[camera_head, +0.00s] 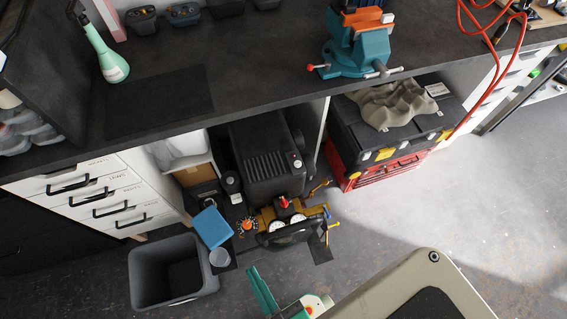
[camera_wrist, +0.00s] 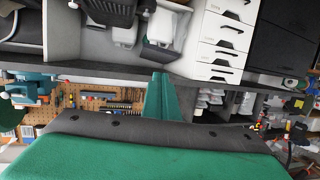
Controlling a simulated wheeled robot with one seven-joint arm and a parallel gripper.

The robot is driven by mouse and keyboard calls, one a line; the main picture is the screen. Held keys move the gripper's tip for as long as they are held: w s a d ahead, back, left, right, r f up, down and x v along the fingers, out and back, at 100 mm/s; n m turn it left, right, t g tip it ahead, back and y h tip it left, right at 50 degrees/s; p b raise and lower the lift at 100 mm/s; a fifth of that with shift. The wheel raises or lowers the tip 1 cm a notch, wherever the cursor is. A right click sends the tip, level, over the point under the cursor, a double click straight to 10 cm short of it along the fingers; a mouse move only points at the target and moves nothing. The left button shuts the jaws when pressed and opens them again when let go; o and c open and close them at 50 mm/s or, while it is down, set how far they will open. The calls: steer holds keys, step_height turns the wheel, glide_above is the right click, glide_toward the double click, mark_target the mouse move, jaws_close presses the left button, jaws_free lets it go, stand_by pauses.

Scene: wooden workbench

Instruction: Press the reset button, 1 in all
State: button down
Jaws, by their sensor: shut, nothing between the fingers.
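No label reading "reset" is legible. A small red knob (camera_head: 284,202) stands on a yellow-and-black machine (camera_head: 266,214) with two white dials, on the floor under the bench. A small pale button-like spot (camera_head: 297,162) shows on the black ribbed housing (camera_head: 268,165) behind it. I cannot tell which is the reset button. My gripper (camera_head: 252,270) is in front of the machine, low in the head view, and apart from it. In the wrist view its green fingers (camera_wrist: 161,76) are together and empty. No red knob is clear in the wrist view.
A grey bin (camera_head: 140,272) and a blue box (camera_head: 212,227) stand left of the machine. A red-and-black toolbox (camera_head: 385,172) is to its right. The dark bench top (camera_head: 240,85) overhangs them, with a teal vise (camera_head: 360,52). Floor (camera_head: 480,215) at right is clear.

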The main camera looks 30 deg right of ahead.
steer(key=shift+a, duration=0.1)
steer(key=w+d+f+m+g+h, duration=0.2)
steer(key=w+d+f+m, duration=0.3)
steer(key=w, duration=0.4)
steer(key=w+d+f+m+g+h, duration=0.2)
steer(key=w+d+f+m, duration=0.1)
steer(key=w+d+f, duration=0.5)
steer(key=w+d+r+m+g+h, duration=0.2)
steer(key=w+d+r+m+g, duration=0.2)
steer(key=d+m, duration=0.3)
steer(key=w+d+r+m+g+h, duration=0.2)
steer(key=w+d+r+m+g, duration=0.2)
steer(key=w+d+m, duration=0.3)
steer(key=d+r, duration=0.1)
steer(key=d, duration=0.2)
steer(key=shift+w+d+m+h, duration=0.15)
steer(key=shift+d+m+h, duration=0.1)
steer(key=shift+m+h, duration=0.05)
steer(key=shift+f, duration=0.1)
